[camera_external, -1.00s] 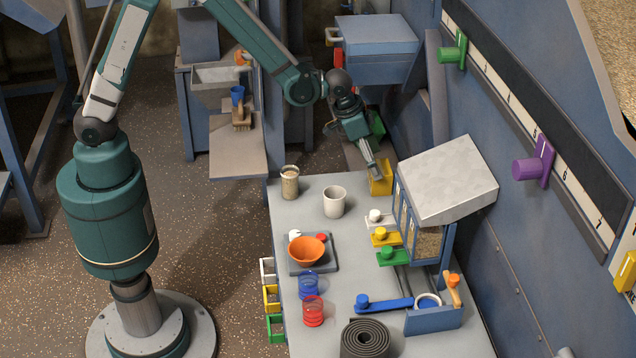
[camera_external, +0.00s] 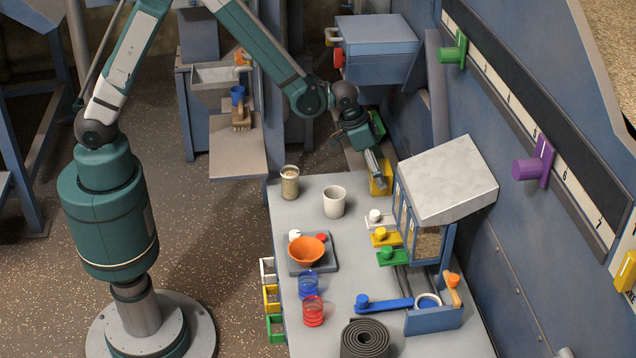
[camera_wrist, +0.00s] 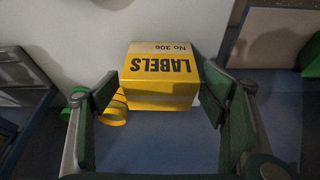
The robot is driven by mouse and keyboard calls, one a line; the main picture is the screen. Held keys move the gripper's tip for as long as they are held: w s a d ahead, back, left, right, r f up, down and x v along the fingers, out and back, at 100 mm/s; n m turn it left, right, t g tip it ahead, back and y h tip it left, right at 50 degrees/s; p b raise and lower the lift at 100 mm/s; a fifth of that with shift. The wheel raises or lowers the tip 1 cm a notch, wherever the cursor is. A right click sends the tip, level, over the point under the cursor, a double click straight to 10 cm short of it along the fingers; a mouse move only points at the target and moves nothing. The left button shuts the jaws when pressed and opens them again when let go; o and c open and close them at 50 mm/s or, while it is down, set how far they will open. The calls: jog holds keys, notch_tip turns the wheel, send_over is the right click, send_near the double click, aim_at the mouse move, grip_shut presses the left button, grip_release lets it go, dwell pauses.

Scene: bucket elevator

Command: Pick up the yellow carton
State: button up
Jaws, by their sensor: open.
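The yellow carton (camera_external: 379,178) stands at the far end of the grey table, beside the dispenser with the pale sloped lid. In the wrist view the carton (camera_wrist: 160,75) reads "LABELS No 306" and lies between and just beyond the two fingers. My gripper (camera_wrist: 165,110) is open, with one finger on each side of the picture and nothing held between them. In the external view my gripper (camera_external: 379,180) reaches down at the carton and hides part of it. I cannot tell whether a finger touches it.
The dispenser (camera_external: 447,180) stands close on the right of the carton. A white mug (camera_external: 334,202) and a jar (camera_external: 290,183) stand to its left. In the wrist view, a yellow ring-like thing (camera_wrist: 114,112) shows beside the carton. The tabletop between mug and carton is clear.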

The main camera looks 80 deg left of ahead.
jog(key=shift+x, duration=1.05)
jog(key=c, duration=1)
jog(key=shift+r, duration=0.15)
jog(key=shift+c, duration=0.2)
jog(key=shift+r+p, duration=0.7)
jog(key=shift+r, duration=4.15)
